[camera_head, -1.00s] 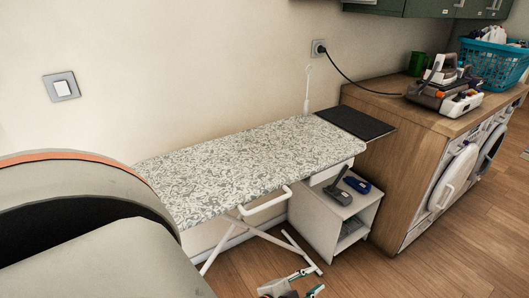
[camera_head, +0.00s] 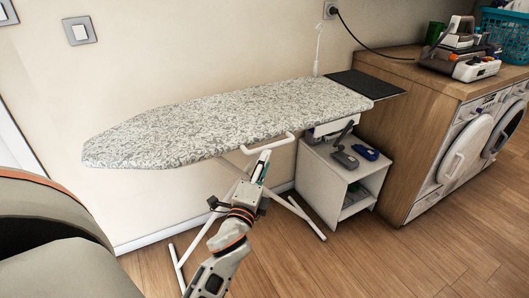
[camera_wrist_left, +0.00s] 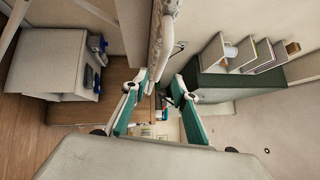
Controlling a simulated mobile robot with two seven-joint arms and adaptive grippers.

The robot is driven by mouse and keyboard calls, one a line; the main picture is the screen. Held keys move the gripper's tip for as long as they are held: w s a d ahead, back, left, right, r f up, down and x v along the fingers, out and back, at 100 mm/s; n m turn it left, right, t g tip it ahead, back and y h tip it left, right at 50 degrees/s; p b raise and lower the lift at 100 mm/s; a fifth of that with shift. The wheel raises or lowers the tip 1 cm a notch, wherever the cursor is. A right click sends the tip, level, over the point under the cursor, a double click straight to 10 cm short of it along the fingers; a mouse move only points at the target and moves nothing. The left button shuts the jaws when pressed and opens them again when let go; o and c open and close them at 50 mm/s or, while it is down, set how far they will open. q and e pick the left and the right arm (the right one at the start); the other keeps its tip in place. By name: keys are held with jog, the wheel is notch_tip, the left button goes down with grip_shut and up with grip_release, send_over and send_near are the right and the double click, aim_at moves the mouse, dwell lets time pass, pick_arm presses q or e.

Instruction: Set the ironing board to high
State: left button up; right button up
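The ironing board (camera_head: 220,122) has a grey-white patterned cover and stands along the wall on white crossed legs (camera_head: 302,216). A white bar handle (camera_head: 270,144) sticks out under its near edge; it also shows in the left wrist view (camera_wrist_left: 165,42), just ahead of the fingers. My left gripper (camera_head: 262,162) is close under this handle, fingers pointing up. In the left wrist view the gripper (camera_wrist_left: 155,86) has its two green-padded fingers spread apart with nothing gripped. Whether a finger touches the handle cannot be told. My right gripper is not in view.
A white open cabinet (camera_head: 330,186) with small tools stands under the board's right end. A dark flat rest (camera_head: 365,84) extends from that end. A wooden counter (camera_head: 400,72) with washing machines is at the right. Wooden floor in front is clear.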

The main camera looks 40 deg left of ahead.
aim_at(271, 146)
pick_arm(q)
jog(key=x, duration=0.7)
jog(key=shift+w+a, duration=0.2)
jog(key=shift+w, duration=0.2)
